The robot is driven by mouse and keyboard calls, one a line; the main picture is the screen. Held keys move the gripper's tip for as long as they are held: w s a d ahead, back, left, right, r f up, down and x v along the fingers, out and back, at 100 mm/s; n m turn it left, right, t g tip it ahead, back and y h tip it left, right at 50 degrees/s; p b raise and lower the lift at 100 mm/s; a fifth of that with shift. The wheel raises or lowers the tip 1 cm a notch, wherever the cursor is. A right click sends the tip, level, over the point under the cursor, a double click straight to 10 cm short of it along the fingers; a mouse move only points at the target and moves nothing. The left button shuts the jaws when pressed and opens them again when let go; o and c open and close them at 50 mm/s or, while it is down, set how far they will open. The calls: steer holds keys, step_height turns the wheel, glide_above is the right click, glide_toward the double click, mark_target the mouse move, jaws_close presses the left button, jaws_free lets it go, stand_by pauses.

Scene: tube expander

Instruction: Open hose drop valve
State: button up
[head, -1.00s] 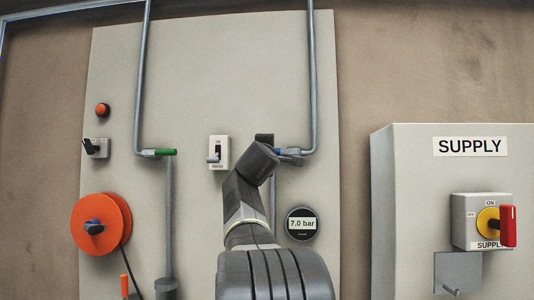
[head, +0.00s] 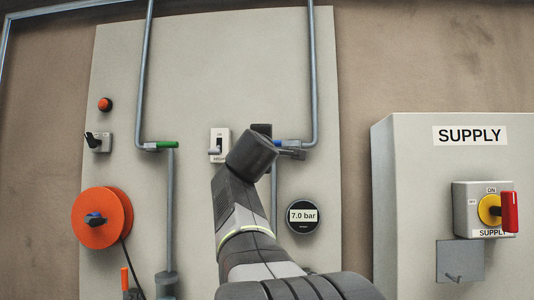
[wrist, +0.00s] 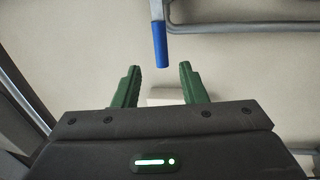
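The blue valve handle (head: 278,143) sits at the lower end of the right pipe in the head view, just right of my wrist. In the wrist view the blue handle (wrist: 160,45) points toward my gripper (wrist: 159,76). My two green fingers are apart and nothing is between them; the handle's end lies just beyond the fingertips, roughly centred. A valve with a green handle (head: 167,145) sits on the left pipe, its handle lying sideways. In the head view my arm hides most of my gripper.
A switch box (head: 217,149) is partly behind my wrist. An orange reel (head: 101,217) hangs at left. The grey supply cabinet (head: 398,212) with its red switch handle (head: 510,212) stands at right.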

mark_target(276, 144)
steer(key=s, duration=0.2)
steer(key=s+b, duration=0.1)
steer(key=s, duration=0.1)
steer(key=shift+f, duration=0.4)
steer(key=shift+w, duration=0.1)
steer(key=w+r+p, duration=0.1)
steer(key=w+p, duration=0.1)
steer(key=w, duration=0.2)
steer(key=w+p, duration=0.1)
steer(key=w, duration=0.4)
steer(key=w+r+p, duration=0.1)
steer(key=w+p, duration=0.1)
steer(key=w, duration=0.2)
steer(key=shift+w+r+p, duration=0.25)
steer(key=shift+r+p, duration=0.05)
steer(key=shift+r, duration=0.05)
steer(key=shift+s, duration=0.1)
